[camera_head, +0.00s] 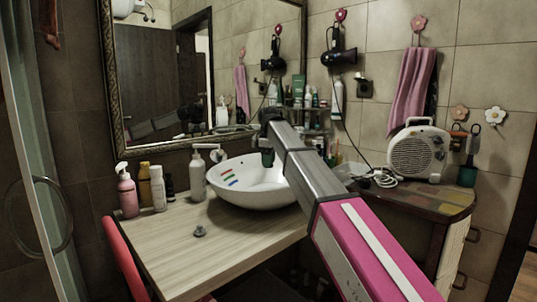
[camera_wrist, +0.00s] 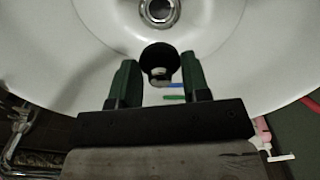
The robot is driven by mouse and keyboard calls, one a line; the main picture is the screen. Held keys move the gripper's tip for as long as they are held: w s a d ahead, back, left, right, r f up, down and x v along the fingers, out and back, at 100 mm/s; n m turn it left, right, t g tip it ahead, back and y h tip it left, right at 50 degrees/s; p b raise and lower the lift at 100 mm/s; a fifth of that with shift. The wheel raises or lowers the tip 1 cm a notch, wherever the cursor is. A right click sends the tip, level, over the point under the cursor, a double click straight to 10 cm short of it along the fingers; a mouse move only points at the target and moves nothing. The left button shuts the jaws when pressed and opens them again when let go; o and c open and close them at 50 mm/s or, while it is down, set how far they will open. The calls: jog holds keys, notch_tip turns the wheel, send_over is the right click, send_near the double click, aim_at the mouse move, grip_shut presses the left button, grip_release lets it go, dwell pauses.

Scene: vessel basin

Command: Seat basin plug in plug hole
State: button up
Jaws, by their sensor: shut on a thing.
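The white basin (camera_head: 240,195) stands on the wooden counter, and its bowl fills much of the wrist view (camera_wrist: 60,65). The round metal-rimmed plug hole (camera_wrist: 159,11) is at the top of the wrist view; I cannot make it out in the head view. My gripper (camera_wrist: 159,74), with two green fingers, is shut on the dark round basin plug (camera_wrist: 158,57), which has a pale metallic part. The plug appears below the hole in the wrist view, apart from it. In the head view my gripper (camera_head: 267,158) is over the basin; the plug is not clearly seen there.
Red, green and blue strips (camera_head: 231,178) lie along the basin's inner left side. Several bottles (camera_head: 157,187) stand left of the basin. A small grey object (camera_head: 199,231) lies on the counter (camera_head: 180,262). A white heater (camera_head: 417,152) stands to the right.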

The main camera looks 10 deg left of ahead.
jog(key=shift+f, duration=1.3)
jog(key=o, duration=1)
notch_tip(320, 180, up, 7)
jog(key=shift+f, duration=0.1)
